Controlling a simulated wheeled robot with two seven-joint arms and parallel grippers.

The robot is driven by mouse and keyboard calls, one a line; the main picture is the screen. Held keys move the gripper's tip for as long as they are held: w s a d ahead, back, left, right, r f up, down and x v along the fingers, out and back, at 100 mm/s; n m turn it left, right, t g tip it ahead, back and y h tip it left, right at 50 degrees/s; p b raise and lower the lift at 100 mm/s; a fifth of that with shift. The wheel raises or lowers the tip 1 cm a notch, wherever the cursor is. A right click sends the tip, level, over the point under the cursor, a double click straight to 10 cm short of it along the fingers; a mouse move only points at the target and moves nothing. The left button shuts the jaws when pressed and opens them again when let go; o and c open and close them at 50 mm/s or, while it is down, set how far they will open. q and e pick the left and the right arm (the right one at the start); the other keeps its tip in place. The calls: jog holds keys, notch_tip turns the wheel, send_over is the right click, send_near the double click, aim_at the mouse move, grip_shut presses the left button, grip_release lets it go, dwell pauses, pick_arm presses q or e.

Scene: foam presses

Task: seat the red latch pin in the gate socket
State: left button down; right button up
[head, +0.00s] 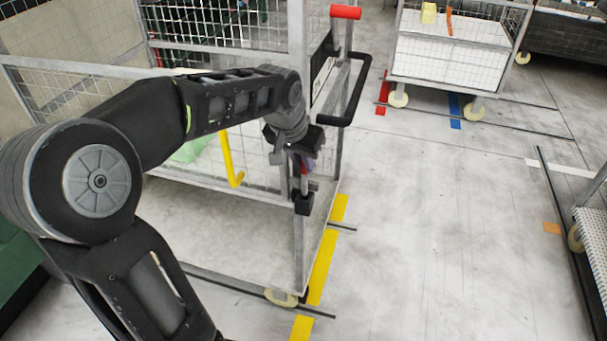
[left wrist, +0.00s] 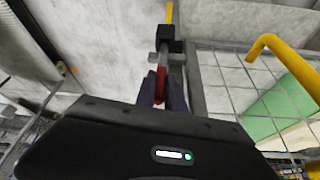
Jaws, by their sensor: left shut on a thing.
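My left gripper (head: 302,163) is at the front corner post of the wire cage cart. It is shut on the red latch pin (left wrist: 160,84), whose red part shows between the fingers (left wrist: 162,92) in the left wrist view. The gate socket, a black block (head: 303,203), is on the post just below the gripper; it also shows in the left wrist view (left wrist: 171,39). The pin's grey shaft points toward the socket. I cannot tell whether its tip is inside. My right gripper is out of view.
A yellow hooked bar (head: 229,160) hangs on the cage mesh, left of the gripper. A black handle (head: 358,92) and a red grip (head: 346,12) stick out above right. Yellow floor tape (head: 324,262) runs beside the cart.

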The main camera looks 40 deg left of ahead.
aim_at(303, 176)
pick_arm(q)
jog(key=shift+f, duration=2.3)
jog(key=shift+f, duration=0.15)
jog(key=c, duration=1.9)
grip_release()
jog(key=shift+f, duration=0.1)
jog(key=o, duration=0.5)
